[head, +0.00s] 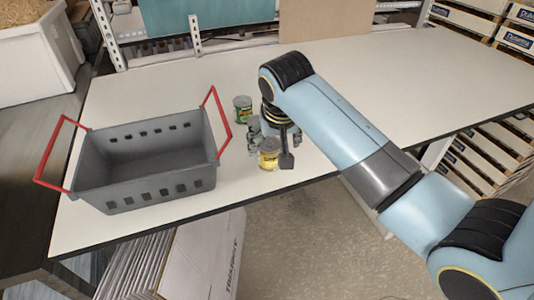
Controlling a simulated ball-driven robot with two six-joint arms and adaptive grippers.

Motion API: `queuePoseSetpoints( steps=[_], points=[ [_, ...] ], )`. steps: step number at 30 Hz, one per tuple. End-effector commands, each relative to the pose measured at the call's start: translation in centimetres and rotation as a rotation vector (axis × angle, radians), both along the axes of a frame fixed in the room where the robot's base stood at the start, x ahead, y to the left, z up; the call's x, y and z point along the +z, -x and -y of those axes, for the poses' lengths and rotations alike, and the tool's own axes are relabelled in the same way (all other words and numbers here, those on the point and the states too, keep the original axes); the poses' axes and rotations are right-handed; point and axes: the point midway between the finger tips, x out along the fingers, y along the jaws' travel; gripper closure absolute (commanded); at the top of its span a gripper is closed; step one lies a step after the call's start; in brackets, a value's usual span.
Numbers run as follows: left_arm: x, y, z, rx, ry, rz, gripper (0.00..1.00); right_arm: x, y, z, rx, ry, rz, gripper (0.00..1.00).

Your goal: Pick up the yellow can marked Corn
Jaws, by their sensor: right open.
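The yellow can (268,154) stands upright near the front edge of the white table; its label is too small to read. My right gripper (272,145) points down at the can from above, with its fingers around or close beside it. A dark finger pad shows just right of the can and a grey finger shows at its upper left. The gripper is open, and whether it touches the can cannot be told. My left gripper is not in view.
A green can (242,109) stands just behind the gripper. An empty grey basket (148,160) with raised red handles stands to the left. The white table (420,90) is clear on the right. Its front edge (318,179) runs close to the yellow can.

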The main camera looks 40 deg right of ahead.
Motion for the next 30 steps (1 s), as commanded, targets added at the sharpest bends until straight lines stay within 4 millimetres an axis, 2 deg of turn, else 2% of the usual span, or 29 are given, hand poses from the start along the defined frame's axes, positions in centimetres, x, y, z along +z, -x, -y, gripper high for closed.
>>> queuePoseSetpoints(
  steps=[7, 15, 23, 30],
  points=[
    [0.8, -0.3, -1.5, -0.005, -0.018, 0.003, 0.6, -2.2, -0.8, -0.1, 0.0, -0.001, -0.004, 0.2],
    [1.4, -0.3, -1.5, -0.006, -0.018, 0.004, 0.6, -5.3, -2.1, 0.2, 0.0, 0.0, -0.001, 0.2],
    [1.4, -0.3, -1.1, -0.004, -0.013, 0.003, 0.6, -5.6, -2.1, 0.2, 0.0, 0.0, 0.0, 0.2],
    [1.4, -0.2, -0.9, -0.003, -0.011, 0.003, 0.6, -5.6, -2.1, 0.2, 0.0, 0.0, 0.0, 0.5]
  ],
)
